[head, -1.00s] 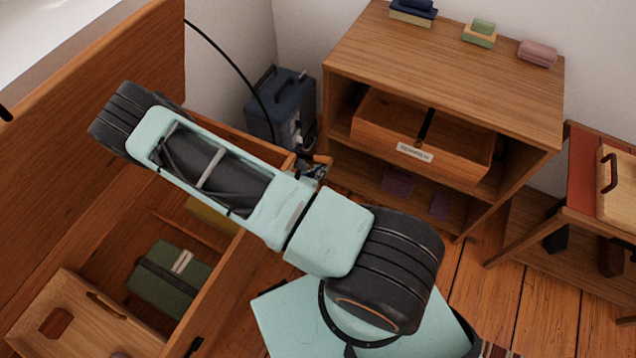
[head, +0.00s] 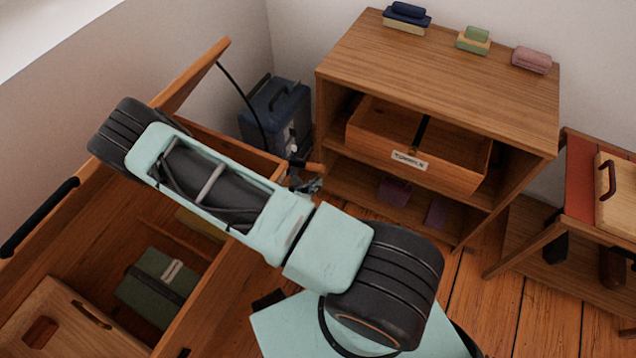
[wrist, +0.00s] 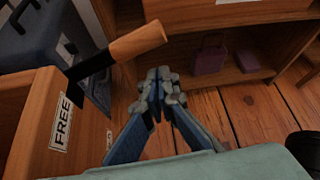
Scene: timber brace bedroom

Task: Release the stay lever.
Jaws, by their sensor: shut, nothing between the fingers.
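The stay lever (wrist: 138,42) has a dark bar and a wooden grip and sticks out from the end of the wooden chest (wrist: 30,110). Its orange-brown grip also shows in the head view (head: 315,167). A FREE label (wrist: 62,122) is on the chest side below the lever. My gripper (wrist: 158,82) is shut and empty, just right of and below the grip, with a small gap in the picture. In the head view my gripper (head: 306,185) is small and partly unclear beside the chest corner.
The open chest holds a green strapped bundle (head: 158,287) and a wooden tray (head: 60,325). A blue case (head: 275,115) stands behind the lever. A wooden shelf unit (head: 450,75) with a pulled-out drawer (head: 400,150) stands right. Some floor (head: 475,290) is clear.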

